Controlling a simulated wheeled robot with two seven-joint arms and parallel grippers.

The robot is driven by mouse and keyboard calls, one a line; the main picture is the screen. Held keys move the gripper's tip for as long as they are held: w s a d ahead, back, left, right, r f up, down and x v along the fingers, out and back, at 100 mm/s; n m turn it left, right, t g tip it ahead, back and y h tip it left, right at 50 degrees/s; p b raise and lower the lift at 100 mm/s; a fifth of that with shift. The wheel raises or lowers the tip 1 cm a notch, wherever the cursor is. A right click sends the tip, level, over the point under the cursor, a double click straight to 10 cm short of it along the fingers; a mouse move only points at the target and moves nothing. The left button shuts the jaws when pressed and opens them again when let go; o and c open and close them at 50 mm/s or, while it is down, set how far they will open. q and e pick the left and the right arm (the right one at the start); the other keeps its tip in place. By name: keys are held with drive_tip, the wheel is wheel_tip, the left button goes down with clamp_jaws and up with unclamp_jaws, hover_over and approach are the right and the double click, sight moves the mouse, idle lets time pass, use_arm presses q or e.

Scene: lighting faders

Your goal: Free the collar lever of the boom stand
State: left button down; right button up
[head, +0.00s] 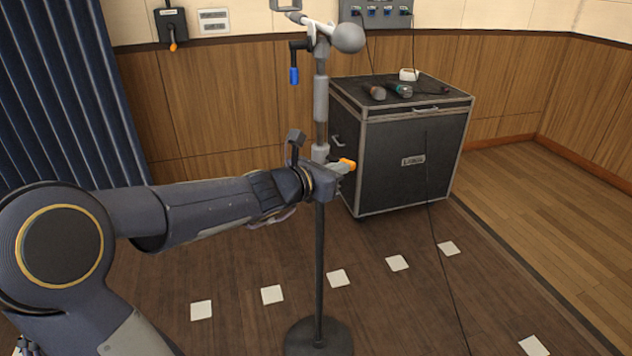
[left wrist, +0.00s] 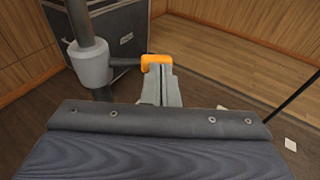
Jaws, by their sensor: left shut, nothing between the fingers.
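The boom stand (head: 319,250) stands upright in front of me on a round dark base (head: 318,338). Its grey collar (head: 320,152) sits partway up the pole and also shows in the left wrist view (left wrist: 90,63). The collar lever has an orange end (head: 347,163) and points right from the collar; in the left wrist view a dark shaft joins the orange end (left wrist: 157,60) to the collar. My left gripper (head: 338,171) is shut and empty, its fingertips (left wrist: 160,74) right by the orange end. I cannot tell whether they touch.
A blue-tipped crank (head: 293,75) and a grey ball-shaped weight (head: 348,38) are at the stand's top. A black flight case (head: 405,155) with microphones (head: 376,92) on it stands behind right.

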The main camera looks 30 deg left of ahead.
sight(351, 162)
use_arm(q)
drive_tip(key=shift+d+r+b+x, duration=0.15)
drive_tip(key=shift+b+x, duration=0.25)
drive_tip(key=shift+x, duration=0.5)
drive_tip(key=shift+d+r+b+x, duration=0.15)
drive_tip(key=shift+b+x, duration=0.25)
drive_tip(key=shift+x, duration=0.45)
drive_tip(key=shift+r+b+x, duration=0.2)
drive_tip(key=shift+b+x, duration=0.2)
drive_tip(key=shift+x, duration=0.5)
drive_tip(key=shift+w+a, duration=0.15)
drive_tip(key=shift+w, duration=0.6)
